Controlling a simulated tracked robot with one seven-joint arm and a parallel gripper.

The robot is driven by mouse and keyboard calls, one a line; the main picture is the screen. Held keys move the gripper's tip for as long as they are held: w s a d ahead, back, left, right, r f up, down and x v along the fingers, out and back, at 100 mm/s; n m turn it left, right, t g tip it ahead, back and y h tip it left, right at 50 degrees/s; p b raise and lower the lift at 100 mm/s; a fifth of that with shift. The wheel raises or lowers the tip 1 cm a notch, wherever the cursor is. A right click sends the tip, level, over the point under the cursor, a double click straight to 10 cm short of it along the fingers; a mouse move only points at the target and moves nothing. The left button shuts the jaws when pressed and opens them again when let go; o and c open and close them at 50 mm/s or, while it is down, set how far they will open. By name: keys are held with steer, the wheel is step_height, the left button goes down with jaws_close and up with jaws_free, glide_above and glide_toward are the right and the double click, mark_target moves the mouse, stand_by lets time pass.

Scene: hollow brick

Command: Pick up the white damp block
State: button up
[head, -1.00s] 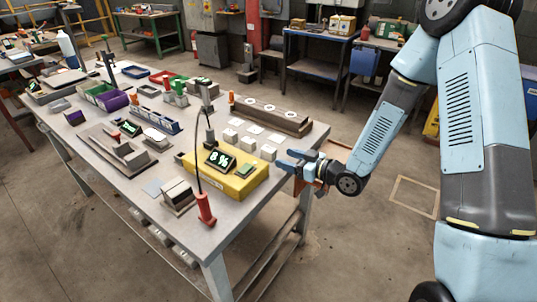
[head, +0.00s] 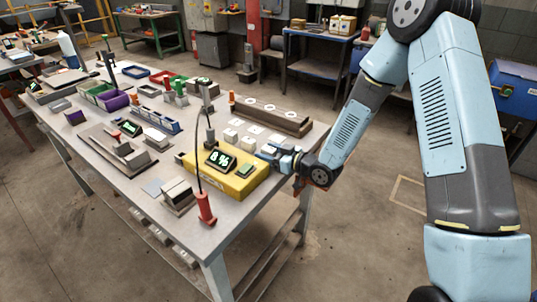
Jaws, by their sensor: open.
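Several small white blocks stand in a row on the workbench behind the yellow meter box: one at the left (head: 230,135), one in the middle (head: 247,143), and one at the right end, now mostly hidden by my gripper. Their looks do not tell me which is damp. My gripper (head: 266,152) is open and low over the bench, at the right-end block. I cannot tell whether its fingers are around that block or beside it. The yellow meter box (head: 232,185) has a lit display (head: 220,160) reading about 8%.
A grey holder (head: 178,198) stands left of the yellow box. Bins and trays fill the far left.

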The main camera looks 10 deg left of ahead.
steer(key=shift+c, duration=0.3)
steer(key=c, duration=1)
steer(key=shift+r, duration=0.15)
